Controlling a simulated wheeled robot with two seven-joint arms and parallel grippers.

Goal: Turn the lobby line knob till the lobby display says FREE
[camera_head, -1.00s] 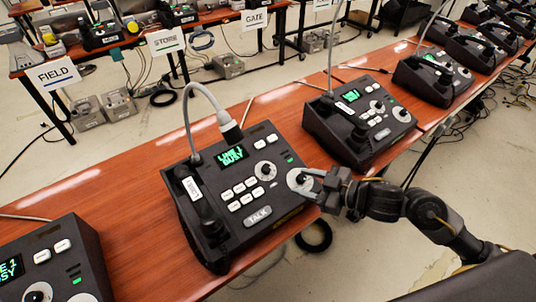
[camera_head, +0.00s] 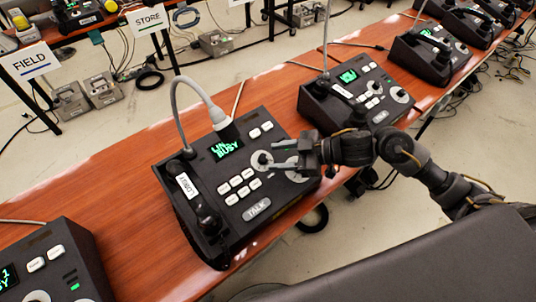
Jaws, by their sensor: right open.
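The lobby phone (camera_head: 218,225) is a black desk unit in the middle, with a handset labelled LOBBY (camera_head: 190,190) on its left side. Its green display (camera_head: 225,150) reads BUSY on the lower line; the upper line begins LIN and is partly hidden by the gooseneck microphone. A smaller knob (camera_head: 260,158) sits below the display, and a larger round dial (camera_head: 292,172) lies to its right, partly covered by my gripper. My right gripper (camera_head: 277,159) is open, its fingers over the panel by the smaller knob. Contact cannot be told. My left gripper is not in view.
White keys and a TALK key (camera_head: 257,209) lie close below the knob. Similar phones stand at the right (camera_head: 345,105) and lower left (camera_head: 50,265) on the wooden table (camera_head: 120,180).

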